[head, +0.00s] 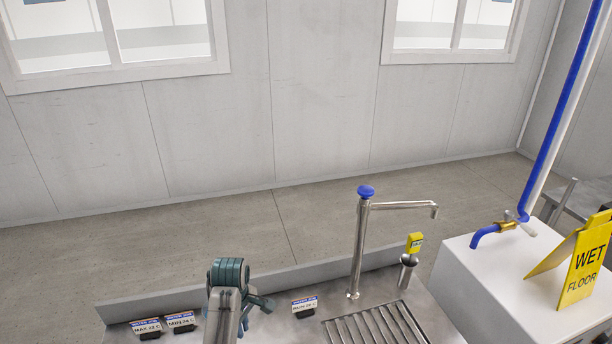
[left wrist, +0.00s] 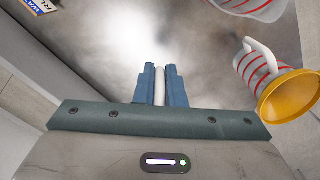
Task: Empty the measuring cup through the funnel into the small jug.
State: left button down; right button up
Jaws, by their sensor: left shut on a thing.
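My left gripper (left wrist: 160,80) is shut on a pale narrow thing (left wrist: 160,92) between its blue fingers; I cannot tell what it belongs to. In the head view my left wrist hides most of this gripper. To the right in the left wrist view is a clear jug (left wrist: 257,66) with red lines and a white handle. A yellow-orange funnel (left wrist: 290,97) sits at its mouth. Another clear vessel with red lines (left wrist: 250,6), possibly the measuring cup, is cut off at the top edge. My right gripper is not in view.
The steel counter holds a tap (head: 358,245), a slatted drain (head: 375,325) and several label signs (head: 303,305). A yellow-topped item (head: 414,243) stands behind the drain. A white cabinet (head: 500,285) at right carries a blue spout and a yellow wet-floor sign (head: 585,262).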

pick_arm(q)
notch_tip(320, 180, down, 11)
jog(key=b, duration=0.8)
jog(key=shift+r, duration=0.2)
jog(key=shift+w+f, duration=0.1)
jog(key=shift+f, duration=0.05)
